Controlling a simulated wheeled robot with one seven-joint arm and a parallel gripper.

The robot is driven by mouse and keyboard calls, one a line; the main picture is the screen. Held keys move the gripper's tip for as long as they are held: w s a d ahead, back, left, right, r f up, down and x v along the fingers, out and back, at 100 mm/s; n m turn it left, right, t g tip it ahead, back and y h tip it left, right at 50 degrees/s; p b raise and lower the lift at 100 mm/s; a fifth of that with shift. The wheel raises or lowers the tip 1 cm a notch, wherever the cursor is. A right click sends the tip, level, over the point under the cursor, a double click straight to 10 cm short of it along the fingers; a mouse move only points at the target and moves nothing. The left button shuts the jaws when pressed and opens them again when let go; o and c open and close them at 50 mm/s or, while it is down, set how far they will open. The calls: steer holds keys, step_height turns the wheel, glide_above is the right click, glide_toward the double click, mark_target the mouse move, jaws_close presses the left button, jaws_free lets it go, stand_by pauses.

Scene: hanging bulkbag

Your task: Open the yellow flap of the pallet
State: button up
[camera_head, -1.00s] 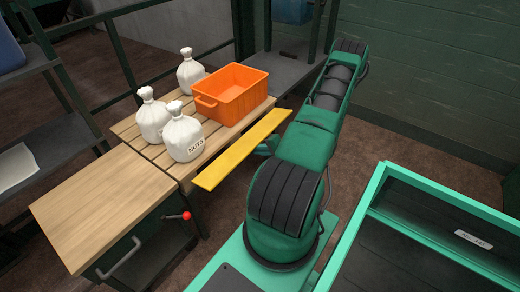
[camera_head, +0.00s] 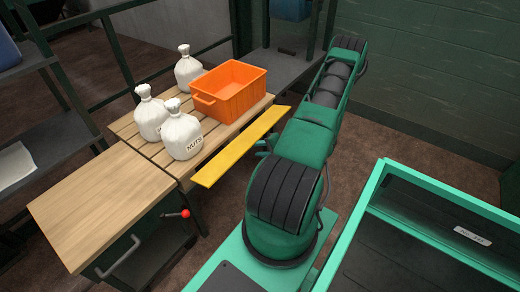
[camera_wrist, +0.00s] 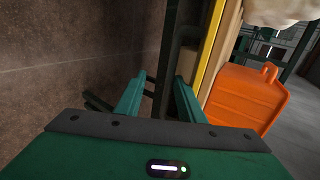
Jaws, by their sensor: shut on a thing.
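The yellow flap (camera_head: 240,147) is a long, flat strip along the right edge of the slatted wooden pallet top (camera_head: 220,134). In the wrist view the flap (camera_wrist: 212,50) shows as a narrow yellow band beside the right finger. My gripper (camera_head: 264,146) is at the flap's right edge, mostly hidden behind my arm in the head view. The exact contact is not clear, and a dark bar shows between the fingers.
An orange crate (camera_head: 235,92) and three white sacks, one marked NUTS (camera_head: 181,136), stand on the pallet top. A wooden cabinet (camera_head: 100,205) with a red-knobbed lever (camera_head: 184,214) stands at front left. Dark shelving (camera_head: 50,140) is at left. Brown floor lies right of the flap.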

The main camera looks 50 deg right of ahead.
steer(key=v, duration=1)
steer(key=shift+s+r, duration=0.15)
steer(key=shift+s, duration=0.1)
steer(key=w+a+r+n+g+y, duration=0.2)
steer(key=a+r+n+g, duration=0.25)
steer(key=a+r, duration=0.3)
steer(key=w+a+r+n+g+y, duration=0.2)
steer(key=w+a+r+n+g, duration=0.25)
steer(key=r, duration=0.45)
steer(key=s+a+r+n+g+h, duration=0.1)
steer(key=s+a+r+h, duration=0.1)
steer(key=s+a+r, duration=0.4)
steer(key=s+a+r+n+g+h, duration=0.1)
steer(key=s+a+r, duration=0.6)
steer(key=r, duration=0.5)
steer(key=shift+s+a+r+n+g+h, duration=0.15)
steer(key=shift+a+r+n+g+h, duration=0.2)
steer(key=shift+a, duration=0.3)
